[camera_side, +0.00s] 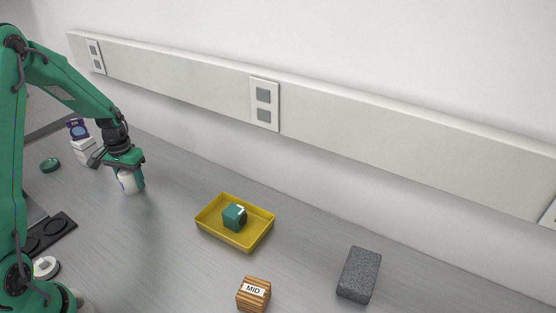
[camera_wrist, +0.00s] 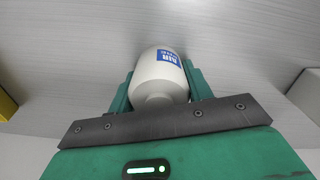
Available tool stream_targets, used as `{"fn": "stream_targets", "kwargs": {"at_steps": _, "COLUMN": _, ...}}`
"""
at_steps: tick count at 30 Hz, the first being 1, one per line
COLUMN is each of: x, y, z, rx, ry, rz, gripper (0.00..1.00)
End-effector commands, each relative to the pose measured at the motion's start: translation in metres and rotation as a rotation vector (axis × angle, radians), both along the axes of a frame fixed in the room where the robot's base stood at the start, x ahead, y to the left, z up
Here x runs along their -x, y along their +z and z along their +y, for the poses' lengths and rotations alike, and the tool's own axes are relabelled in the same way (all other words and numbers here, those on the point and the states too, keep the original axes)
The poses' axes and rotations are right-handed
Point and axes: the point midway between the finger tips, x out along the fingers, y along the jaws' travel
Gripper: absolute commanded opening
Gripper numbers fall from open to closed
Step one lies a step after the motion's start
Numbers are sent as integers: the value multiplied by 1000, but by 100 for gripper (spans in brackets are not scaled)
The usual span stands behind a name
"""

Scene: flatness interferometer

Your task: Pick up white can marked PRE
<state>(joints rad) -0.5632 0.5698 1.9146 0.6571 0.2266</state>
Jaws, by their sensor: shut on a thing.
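A white can (camera_side: 127,183) with a blue label is between the fingers of my gripper (camera_side: 131,186), at the left of the side view. In the wrist view the white can (camera_wrist: 158,78) lies between the two green fingers of my gripper (camera_wrist: 159,84), which is shut on it. The label's white letters look like "AIR" rather than PRE, but they are small and tilted. The can's sides are partly hidden by the fingers. I cannot tell whether its base touches the grey table (camera_side: 180,262).
A yellow tray (camera_side: 210,226) holds a green block (camera_side: 233,216). A wooden block marked MID (camera_side: 254,291) and a dark grey block (camera_side: 359,274) stand right. White boxes (camera_side: 86,149) stand close behind my gripper, near a green round piece (camera_side: 49,165). A dark holder (camera_side: 46,234) lies front left.

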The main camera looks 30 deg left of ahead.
Motion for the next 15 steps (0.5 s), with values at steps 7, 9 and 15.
{"fn": "stream_targets", "kwargs": {"at_steps": 7, "x": 0, "y": 5, "z": 0, "rx": 0, "ry": 0, "rz": -1, "gripper": 25}}
{"fn": "stream_targets", "kwargs": {"at_steps": 9, "x": -1, "y": 10, "z": 0, "rx": -2, "ry": 0, "rz": -2, "gripper": 25}}
{"fn": "stream_targets", "kwargs": {"at_steps": 15, "x": -1, "y": 33, "z": 1, "rx": -3, "ry": 0, "rz": -4, "gripper": 25}}
